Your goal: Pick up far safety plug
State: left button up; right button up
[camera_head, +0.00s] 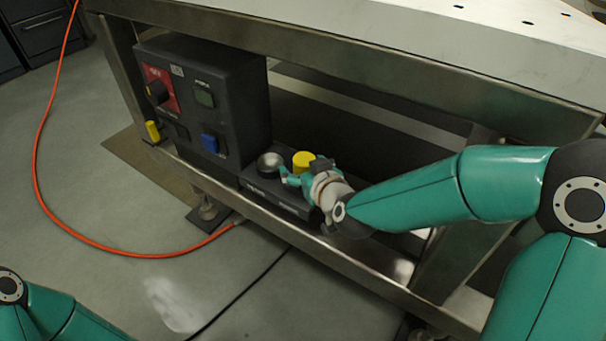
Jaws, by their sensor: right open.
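A yellow round plug (303,160) stands on the low dark block under the table's edge, right beside a round metal cup or socket (270,163). A second yellow piece (153,131) sits at the lower left of the dark control box. My right gripper (299,174) is open at the near side of the yellow round plug, and its fingers partly hide the plug's lower part. I cannot tell whether they touch it. My left gripper is out of view; only part of my left arm shows at the bottom left.
The control box (237,105) has a red panel with a black knob (158,92) and a blue part (210,142). A metal frame rail (345,262) runs below the block. An orange cable (62,217) and a black cable cross the floor.

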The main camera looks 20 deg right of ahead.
jog(key=shift+r, duration=0.1)
jog(key=c, duration=1.5)
